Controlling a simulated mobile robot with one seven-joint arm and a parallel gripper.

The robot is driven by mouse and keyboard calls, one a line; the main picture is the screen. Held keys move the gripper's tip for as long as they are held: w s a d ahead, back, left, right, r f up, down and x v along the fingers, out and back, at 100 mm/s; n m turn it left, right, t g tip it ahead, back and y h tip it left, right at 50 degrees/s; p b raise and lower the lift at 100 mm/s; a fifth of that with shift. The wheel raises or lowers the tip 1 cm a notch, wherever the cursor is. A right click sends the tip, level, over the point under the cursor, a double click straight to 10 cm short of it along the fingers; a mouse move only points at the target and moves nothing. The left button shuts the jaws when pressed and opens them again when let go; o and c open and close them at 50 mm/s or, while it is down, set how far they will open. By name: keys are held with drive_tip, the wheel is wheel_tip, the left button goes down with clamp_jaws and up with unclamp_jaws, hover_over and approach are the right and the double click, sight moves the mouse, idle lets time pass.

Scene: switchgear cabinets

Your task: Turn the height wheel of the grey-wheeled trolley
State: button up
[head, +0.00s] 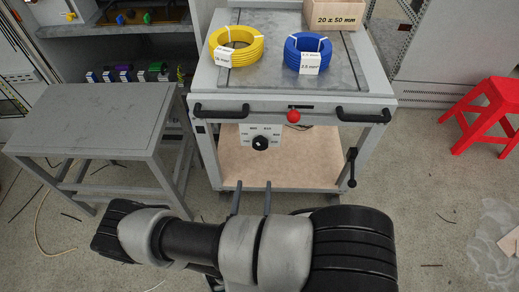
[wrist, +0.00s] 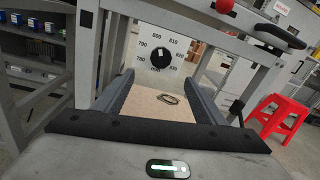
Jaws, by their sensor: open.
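The trolley (head: 300,98) stands ahead with a grey top, black handles and a wooden lower shelf. Under its front edge hangs a white dial plate (head: 246,131) with a round black height wheel (head: 260,143). The wrist view shows the height wheel (wrist: 161,58) closer, with printed numbers such as 790, 800 and 810 around it. My gripper (head: 252,187) is open and empty, its two fingers pointing at the dial from the near side. In the wrist view my gripper (wrist: 159,80) has the wheel roughly centred beyond its fingertips, apart from it. I cannot make out the trolley's wheel colour.
A red ball knob (head: 293,115) and a black crank handle (head: 352,168) are on the trolley's front. Yellow (head: 236,46) and blue (head: 307,53) cable coils lie on top. A grey table (head: 90,120) stands left, a red stool (head: 487,112) right. A loop (wrist: 173,99) lies on the lower shelf.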

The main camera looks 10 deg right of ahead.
sight(260, 147)
drive_tip(key=b+x, duration=0.2)
drive_tip(key=x, duration=1.5)
drive_tip(key=shift+s+d+r+b, duration=0.1)
drive_tip(key=shift+r+b, duration=0.05)
drive_tip(key=shift+b, duration=0.2)
drive_tip(key=c, duration=1)
drive_tip(key=shift+c, duration=0.2)
drive_tip(key=n, duration=0.4)
drive_tip(key=shift+n, duration=0.3)
drive_tip(key=shift+n+t, duration=0.3)
drive_tip(key=shift+n, duration=2.1)
